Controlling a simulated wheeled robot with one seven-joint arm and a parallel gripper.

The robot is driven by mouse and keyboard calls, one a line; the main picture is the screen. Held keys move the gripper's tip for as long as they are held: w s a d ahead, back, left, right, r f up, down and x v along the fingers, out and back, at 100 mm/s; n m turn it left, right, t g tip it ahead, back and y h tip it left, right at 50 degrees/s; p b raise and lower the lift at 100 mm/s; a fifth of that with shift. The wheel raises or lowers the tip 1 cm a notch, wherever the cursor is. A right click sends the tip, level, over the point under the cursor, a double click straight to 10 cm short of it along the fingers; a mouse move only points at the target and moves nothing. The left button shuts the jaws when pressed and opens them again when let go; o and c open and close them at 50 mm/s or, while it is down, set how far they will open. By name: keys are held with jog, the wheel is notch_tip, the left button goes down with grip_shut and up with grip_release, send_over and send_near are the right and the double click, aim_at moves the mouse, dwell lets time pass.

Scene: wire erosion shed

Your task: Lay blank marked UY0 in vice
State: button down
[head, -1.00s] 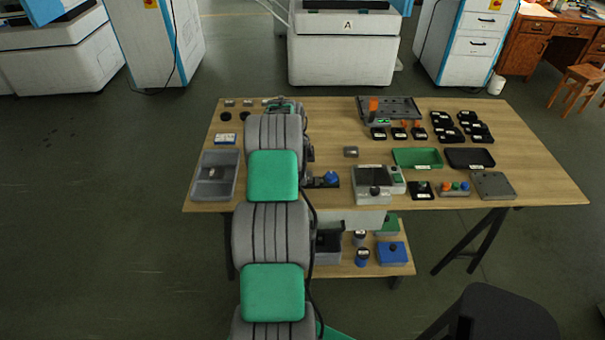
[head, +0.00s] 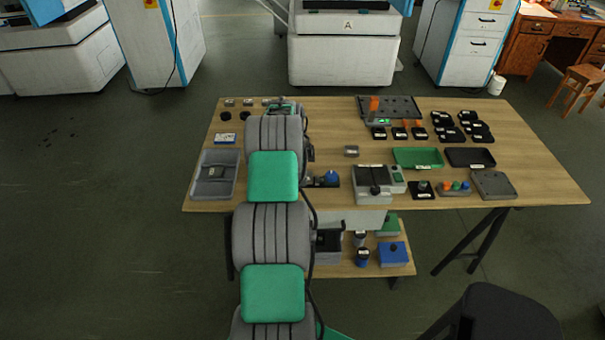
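Several small grey blocks, possibly blanks, lie at the table's back left, one of them here (head: 248,102). Another small grey block (head: 351,151) lies alone near the middle of the table. Their markings are too small to read, so I cannot tell which is UY0. A dark fixture with a blue knob (head: 330,178) stands just right of my arm and is partly hidden by it; I cannot tell whether it is the vice. My arm reaches forward over the left part of the table. My gripper is hidden behind my own arm links.
A grey tray (head: 203,190) lies at the left edge. A grey device (head: 362,190), a green tray (head: 418,150) and a black tray (head: 489,165) stand to the right. Several black pieces (head: 478,127) lie at the back right. A lower shelf (head: 342,270) carries more boxes.

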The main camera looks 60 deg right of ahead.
jog(key=shift+f+b, duration=0.4)
dwell(0.3)
jog(key=c, duration=0.6)
grip_release()
jog(key=shift+c, duration=0.2)
jog(key=shift+o, duration=0.3)
jog(key=shift+f, duration=0.1)
jog(key=o, duration=0.3)
jog(key=shift+o, duration=0.2)
jog(key=shift+r, duration=0.2)
jog(key=shift+r+p, duration=1)
jog(key=shift+r, duration=2.35)
